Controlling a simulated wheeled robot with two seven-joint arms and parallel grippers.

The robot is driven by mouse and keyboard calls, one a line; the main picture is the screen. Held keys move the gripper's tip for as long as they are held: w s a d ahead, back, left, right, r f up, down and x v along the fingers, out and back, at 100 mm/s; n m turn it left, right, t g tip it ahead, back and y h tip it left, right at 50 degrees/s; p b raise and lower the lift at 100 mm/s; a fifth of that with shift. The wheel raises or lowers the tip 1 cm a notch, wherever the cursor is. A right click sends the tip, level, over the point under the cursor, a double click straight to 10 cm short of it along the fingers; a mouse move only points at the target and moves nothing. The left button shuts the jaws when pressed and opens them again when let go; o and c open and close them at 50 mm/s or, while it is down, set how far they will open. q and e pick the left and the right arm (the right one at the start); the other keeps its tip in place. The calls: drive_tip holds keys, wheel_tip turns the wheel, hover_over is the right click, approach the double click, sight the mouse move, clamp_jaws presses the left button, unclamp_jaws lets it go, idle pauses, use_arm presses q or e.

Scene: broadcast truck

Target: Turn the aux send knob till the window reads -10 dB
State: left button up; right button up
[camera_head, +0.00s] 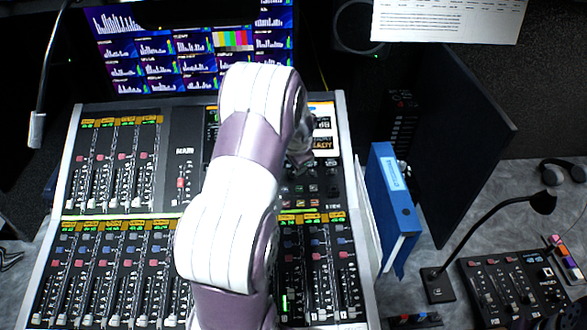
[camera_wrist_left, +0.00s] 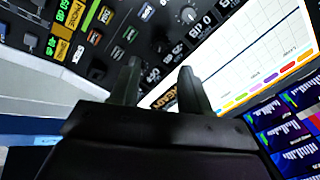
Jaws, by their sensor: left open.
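My left gripper (camera_head: 300,155) is at the right part of the mixing console, mostly hidden behind my own arm in the head view. In the left wrist view its two fingers (camera_wrist_left: 160,68) are apart, with nothing seen held between them. A dark knob (camera_wrist_left: 188,15) with scale marks lies beyond the fingertips, and a smaller knob (camera_wrist_left: 163,46) is nearer to them. I cannot tell which is the aux send knob. The window (camera_head: 323,140) shows just right of the gripper, partly covered; orange letters ending "ADY" are visible, but no dB value is readable. My right gripper is not in view.
The console (camera_head: 175,195) carries many faders and coloured buttons around the arm. A blue binder (camera_head: 393,200) stands right of it. A gooseneck lamp (camera_head: 490,225) and a small control panel (camera_head: 515,285) are farther right. Monitors (camera_head: 180,45) stand behind.

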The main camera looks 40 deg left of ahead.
use_arm(q)
drive_tip(key=v, duration=0.5)
drive_tip(key=shift+s+d+r, duration=0.1)
drive_tip(key=shift+r, duration=0.15)
drive_tip(key=s+d+f+n+g+h, duration=0.1)
drive_tip(key=s+d+n+g+h, duration=0.1)
drive_tip(key=s+d, duration=1.4)
drive_tip(key=d+n+h, duration=0.1)
drive_tip(key=d, duration=0.3)
drive_tip(key=shift+s+n, duration=0.25)
drive_tip(key=shift+n, duration=0.15)
